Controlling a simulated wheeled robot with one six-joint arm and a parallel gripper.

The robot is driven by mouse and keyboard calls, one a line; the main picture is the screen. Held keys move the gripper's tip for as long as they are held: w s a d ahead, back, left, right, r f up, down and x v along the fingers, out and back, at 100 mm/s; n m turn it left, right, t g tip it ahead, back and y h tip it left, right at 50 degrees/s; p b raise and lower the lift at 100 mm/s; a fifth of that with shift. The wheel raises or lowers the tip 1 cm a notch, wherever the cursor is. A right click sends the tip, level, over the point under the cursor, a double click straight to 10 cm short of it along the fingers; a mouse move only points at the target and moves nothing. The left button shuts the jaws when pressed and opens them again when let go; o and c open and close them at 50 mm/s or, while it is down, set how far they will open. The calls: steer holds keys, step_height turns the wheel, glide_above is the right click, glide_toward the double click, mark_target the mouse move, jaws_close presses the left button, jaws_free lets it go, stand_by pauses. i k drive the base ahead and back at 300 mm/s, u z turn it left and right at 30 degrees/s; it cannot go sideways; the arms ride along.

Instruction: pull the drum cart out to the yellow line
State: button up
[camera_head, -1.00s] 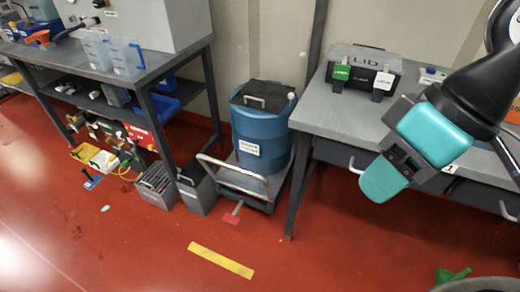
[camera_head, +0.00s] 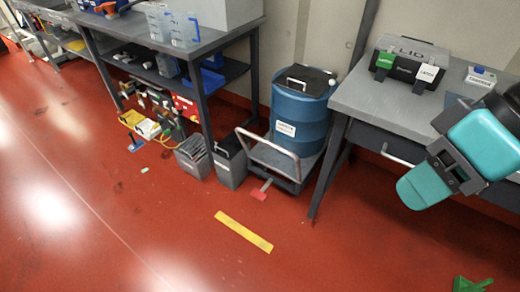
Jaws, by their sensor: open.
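The drum cart (camera_head: 259,157) stands on the red floor between two benches, with its pale push handle (camera_head: 268,143) facing the front. A blue drum (camera_head: 299,121) with a white label and a dark lid stands on the cart. A red pedal or tag (camera_head: 259,194) sits at the cart's front edge. The yellow line (camera_head: 243,231) lies on the floor in front of the cart, apart from it. My gripper (camera_head: 413,192), teal and dark, is at the right in front of the right bench, well away from the cart handle. It is open, and I see nothing between its fingers.
Grey bins (camera_head: 230,163) stand close at the cart's left. The right bench (camera_head: 374,106) has its leg close at the cart's right and carries a dark lidded case (camera_head: 406,64). A green object (camera_head: 471,285) lies at the lower right. Floor around the yellow line is clear.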

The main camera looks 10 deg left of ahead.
mark_target(297, 141)
steer(key=k, duration=0.25)
steer(key=u, duration=1.5)
steer(key=i, duration=0.85)
steer(key=z, duration=2.1)
